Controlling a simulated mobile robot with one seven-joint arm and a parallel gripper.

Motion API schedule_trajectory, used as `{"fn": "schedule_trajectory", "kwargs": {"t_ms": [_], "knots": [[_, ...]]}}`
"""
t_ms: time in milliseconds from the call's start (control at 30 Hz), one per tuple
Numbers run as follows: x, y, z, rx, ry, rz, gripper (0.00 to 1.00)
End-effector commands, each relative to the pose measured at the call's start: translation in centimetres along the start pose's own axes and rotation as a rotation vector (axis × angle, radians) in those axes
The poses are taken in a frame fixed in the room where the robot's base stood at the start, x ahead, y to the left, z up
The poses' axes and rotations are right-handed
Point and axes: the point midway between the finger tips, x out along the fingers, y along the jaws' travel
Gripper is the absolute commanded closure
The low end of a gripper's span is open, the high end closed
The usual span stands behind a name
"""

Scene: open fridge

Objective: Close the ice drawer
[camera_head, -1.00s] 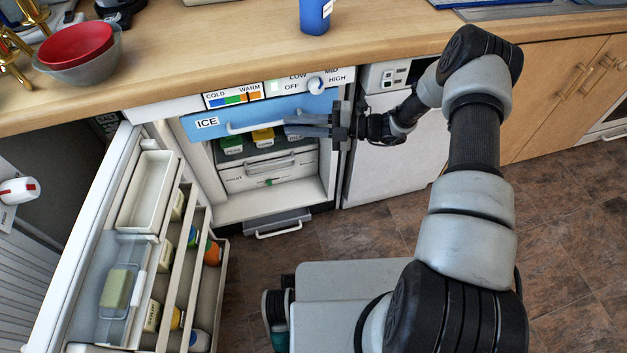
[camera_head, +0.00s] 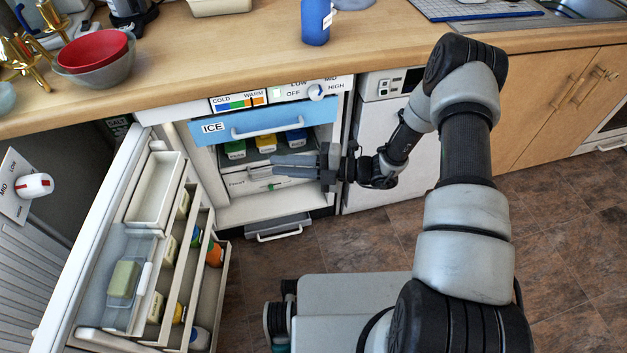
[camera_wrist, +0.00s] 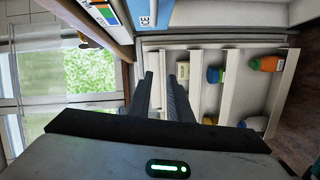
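The ice drawer (camera_head: 210,137) has a blue front with an ICE label and a white bar handle (camera_head: 268,128). It sits at the top of the open fridge, under the dial panel; I cannot tell whether its front is fully flush. Part of its blue front shows at the top of the wrist view (camera_wrist: 180,14). My gripper (camera_head: 275,166) is below the handle, apart from it, in front of the lower compartment, fingers pointing left. In the wrist view my gripper (camera_wrist: 166,73) shows a narrow gap between its fingers, with nothing held.
The fridge door (camera_head: 92,232) stands open at the left, its shelves carrying bottles and cartons. Below the ice drawer are coloured packs and a white drawer (camera_head: 245,184). The counter (camera_head: 400,35) runs above, with a blue cup (camera_head: 316,22) and a red bowl (camera_head: 95,52).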

Motion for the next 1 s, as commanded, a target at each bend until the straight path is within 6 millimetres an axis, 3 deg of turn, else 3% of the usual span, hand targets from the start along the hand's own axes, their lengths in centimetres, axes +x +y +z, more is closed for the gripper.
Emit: {"fn": "schedule_trajectory", "kwargs": {"t_ms": [233, 400, 600, 1000], "knots": [[-1.9, -0.7, -4.6, 0.006, 0.0, 0.0, 0.81], [-5.2, -0.8, -4.1, -0.001, -0.005, 0.001, 0.81], [-7.3, -0.9, -4.1, -0.001, -0.001, 0.001, 0.81], [-7.9, -0.9, -4.1, 0.0, 0.0, 0.001, 0.81]]}}
